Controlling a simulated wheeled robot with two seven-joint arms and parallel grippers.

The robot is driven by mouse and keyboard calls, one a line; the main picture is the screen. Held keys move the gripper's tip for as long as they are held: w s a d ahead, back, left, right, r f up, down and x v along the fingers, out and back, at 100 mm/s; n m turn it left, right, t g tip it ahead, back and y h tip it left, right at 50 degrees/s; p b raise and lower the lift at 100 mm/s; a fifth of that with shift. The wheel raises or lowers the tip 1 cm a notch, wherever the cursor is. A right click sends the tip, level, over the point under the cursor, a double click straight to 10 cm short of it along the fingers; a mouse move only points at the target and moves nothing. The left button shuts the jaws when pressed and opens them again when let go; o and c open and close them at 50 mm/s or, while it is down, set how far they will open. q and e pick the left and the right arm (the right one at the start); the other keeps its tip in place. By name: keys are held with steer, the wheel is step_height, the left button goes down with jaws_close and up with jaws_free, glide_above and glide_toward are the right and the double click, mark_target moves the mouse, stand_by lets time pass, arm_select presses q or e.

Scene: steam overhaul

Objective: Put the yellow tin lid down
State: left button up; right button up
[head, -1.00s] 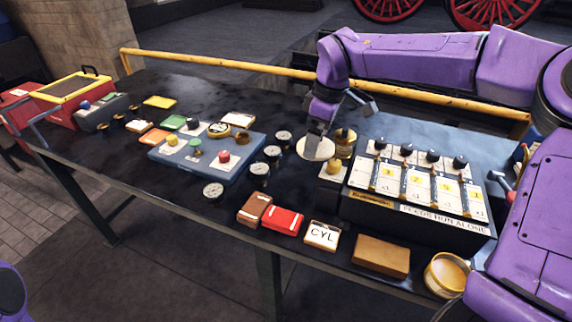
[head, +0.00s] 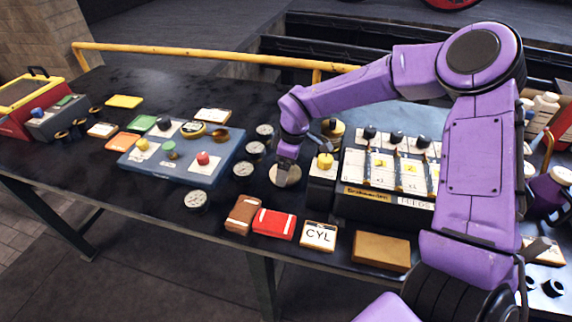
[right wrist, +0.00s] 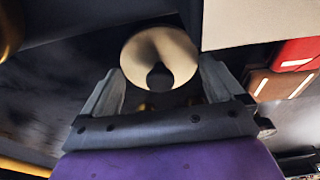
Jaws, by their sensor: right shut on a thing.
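The tin lid (head: 284,178) is a pale, cream-coloured disc in the head view, between the gauges and the left end of the control box. My right gripper (head: 287,160) is shut on it from above. The lid is low over the black table, and I cannot tell whether it touches. In the right wrist view the lid (right wrist: 138,52) sits at the fingertips of my right gripper (right wrist: 160,85). My left gripper is out of view.
Several round gauges (head: 195,200) stand left of the lid. The control box (head: 375,206) is close on the right. A red box (head: 274,223), a brown box (head: 243,214) and the CYL card (head: 318,236) lie in front. Bare table shows just around the lid.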

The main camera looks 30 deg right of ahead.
mark_target(293, 173)
steer(key=shift+f, duration=0.3)
steer(key=shift+f, duration=0.1)
steer(key=o, duration=0.7)
steer(key=shift+r, duration=0.5)
steer(key=r, duration=0.3)
steer(key=s+r+b, duration=0.1)
steer(key=r, duration=0.3)
steer(key=d+r, duration=0.1)
steer(key=r, duration=0.3)
steer(key=shift+s+d, duration=0.1)
steer(key=shift+s, duration=0.1)
